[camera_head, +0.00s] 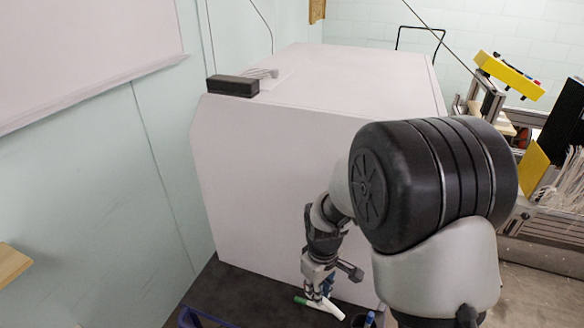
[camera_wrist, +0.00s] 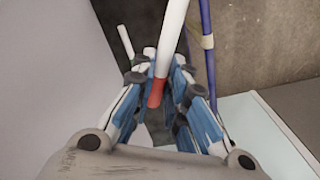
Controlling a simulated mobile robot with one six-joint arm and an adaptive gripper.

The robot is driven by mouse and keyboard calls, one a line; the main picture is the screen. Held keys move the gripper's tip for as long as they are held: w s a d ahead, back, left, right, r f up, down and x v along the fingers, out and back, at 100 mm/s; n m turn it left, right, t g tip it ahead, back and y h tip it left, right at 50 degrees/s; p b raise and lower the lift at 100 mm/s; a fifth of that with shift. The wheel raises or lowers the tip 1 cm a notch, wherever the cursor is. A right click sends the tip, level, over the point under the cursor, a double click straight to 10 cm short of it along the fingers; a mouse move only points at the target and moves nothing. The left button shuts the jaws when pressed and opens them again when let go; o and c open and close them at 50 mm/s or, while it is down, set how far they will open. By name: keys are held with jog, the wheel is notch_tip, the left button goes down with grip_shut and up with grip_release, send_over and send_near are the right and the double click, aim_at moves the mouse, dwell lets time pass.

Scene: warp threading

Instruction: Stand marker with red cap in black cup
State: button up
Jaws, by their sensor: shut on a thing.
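My gripper (camera_head: 318,296) is low over the dark surface at the bottom of the head view. In the wrist view, my gripper (camera_wrist: 157,85) is shut on the marker with red cap (camera_wrist: 171,38). Its red cap (camera_wrist: 155,94) lies between the blue fingers and its white body extends up the picture. In the head view I cannot clearly make out this marker. The black cup (camera_head: 359,322) seems to be the dark shape at the bottom edge, just right of my gripper and mostly cut off. I cannot make out the cup in the wrist view.
A white marker with a green end (camera_head: 333,310) shows just below my gripper. A blue marker (camera_head: 370,318) stands at the dark cup shape. A large white box (camera_head: 270,160) rises behind my gripper. A blue-edged object (camera_head: 190,318) is at the bottom left.

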jog(key=d+r+m, duration=0.3)
jog(key=d+m, duration=0.4)
jog(key=m, duration=0.1)
jog(key=shift+s+d+r, duration=0.15)
jog(key=shift+s+d, duration=0.05)
jog(key=shift+s, duration=0.15)
